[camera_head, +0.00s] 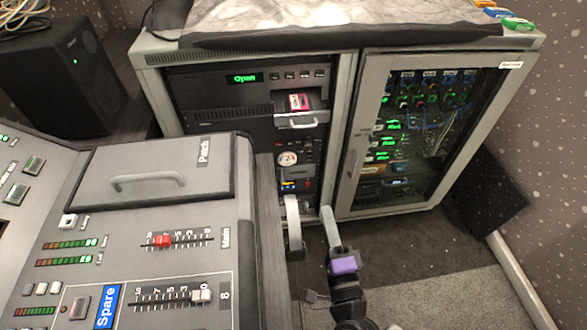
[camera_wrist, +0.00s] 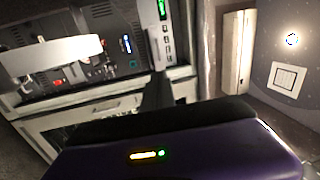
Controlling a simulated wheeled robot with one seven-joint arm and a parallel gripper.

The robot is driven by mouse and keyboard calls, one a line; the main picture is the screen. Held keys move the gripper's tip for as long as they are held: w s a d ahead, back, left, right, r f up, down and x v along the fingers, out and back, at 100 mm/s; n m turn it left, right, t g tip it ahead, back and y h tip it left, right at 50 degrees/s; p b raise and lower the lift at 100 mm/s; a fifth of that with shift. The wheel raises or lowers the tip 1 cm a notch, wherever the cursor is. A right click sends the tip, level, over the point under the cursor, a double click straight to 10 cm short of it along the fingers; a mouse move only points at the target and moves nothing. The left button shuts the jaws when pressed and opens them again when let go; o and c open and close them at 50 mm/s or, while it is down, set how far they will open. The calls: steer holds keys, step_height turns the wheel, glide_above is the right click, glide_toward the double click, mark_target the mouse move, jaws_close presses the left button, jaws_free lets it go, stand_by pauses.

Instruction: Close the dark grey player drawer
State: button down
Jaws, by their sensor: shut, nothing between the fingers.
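The dark grey player drawer (camera_head: 301,104) sticks out of the upper rack unit in the head view. A red-labelled item (camera_head: 299,101) lies in it, and a pale bar handle (camera_head: 301,121) runs across its front. The display (camera_head: 244,78) beside it reads "Open". My gripper (camera_head: 328,212), with a purple body, is below and to the right of the drawer, apart from it, in front of the rack's lower edge. Its fingers are shut and empty. In the wrist view, the dark fingers (camera_wrist: 158,88) point toward the rack; I cannot surely make out the drawer there.
A glass-doored cabinet (camera_head: 353,160) with patch cables stands right of the drawer. The mixing console (camera_head: 190,240) fills the lower left, with a fader (camera_head: 201,295) and a closed lid (camera_head: 150,185). A speaker (camera_head: 70,70) stands at the upper left. Carpet (camera_head: 440,270) lies clear at the right.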

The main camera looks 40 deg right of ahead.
steer(key=x, duration=2.4)
steer(key=shift+f+m, duration=0.4)
steer(key=shift+d, duration=0.15)
